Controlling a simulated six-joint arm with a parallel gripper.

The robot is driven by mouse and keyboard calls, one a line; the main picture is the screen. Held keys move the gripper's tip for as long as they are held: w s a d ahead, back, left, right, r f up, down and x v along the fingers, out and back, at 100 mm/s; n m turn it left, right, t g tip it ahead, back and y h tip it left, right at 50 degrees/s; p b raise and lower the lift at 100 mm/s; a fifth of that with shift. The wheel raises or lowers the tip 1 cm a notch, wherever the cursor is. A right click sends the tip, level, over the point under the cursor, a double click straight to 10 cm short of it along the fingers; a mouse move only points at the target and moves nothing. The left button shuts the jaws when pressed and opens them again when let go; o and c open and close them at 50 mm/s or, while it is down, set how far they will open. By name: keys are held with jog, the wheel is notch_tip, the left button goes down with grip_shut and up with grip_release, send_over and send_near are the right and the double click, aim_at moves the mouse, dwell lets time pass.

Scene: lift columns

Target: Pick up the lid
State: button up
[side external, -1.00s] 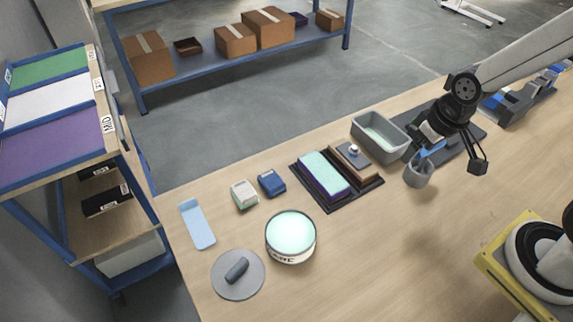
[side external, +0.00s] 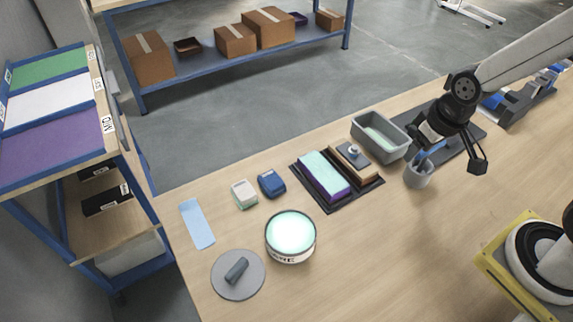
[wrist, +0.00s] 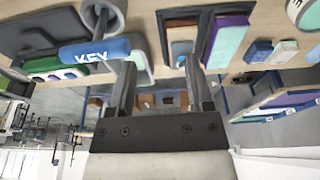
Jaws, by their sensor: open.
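The lid (side external: 252,287), a flat grey disc with a dark bar handle, lies on the wooden table at the lower left in the side view. It is beside, and apart from, a round white tin (side external: 291,257) with pale mint contents. The lid is not in the wrist view; part of the tin (wrist: 303,12) shows there at the top right. My gripper (side external: 450,162) is open over the right part of the table, far from the lid. In the wrist view nothing is between its fingers (wrist: 161,90).
A grey cup (side external: 418,177) holding a blue tool stands close by my gripper. A grey bin (side external: 368,142), a dark tray (side external: 334,205) with blocks, two small boxes and a light blue strip (side external: 197,223) line the far side. The front middle of the table is clear.

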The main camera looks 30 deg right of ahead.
jog(key=n+g+y, duration=0.3)
jog(key=n, duration=1.5)
send_near(236, 268)
jog(key=w+d, duration=0.1)
jog(key=d, duration=0.2)
jog(key=w+d, duration=0.1)
jog(key=d, duration=0.2)
jog(key=w+d, duration=0.1)
jog(key=d, duration=0.2)
jog(key=shift+w+r, duration=0.1)
jog(key=shift+w, duration=0.25)
jog(key=s+a+f+n+g+y, duration=0.1)
jog(key=a+n, duration=0.3)
jog(key=a, duration=0.4)
jog(key=shift+s+a+f+n, duration=0.35)
jog(key=shift+s+f, duration=0.15)
jog(key=shift+s, duration=0.3)
jog(key=shift+f, duration=0.1)
jog(key=shift+x, duration=1.2)
jog(key=shift+s, duration=0.1)
jog(key=shift+x, duration=2.55)
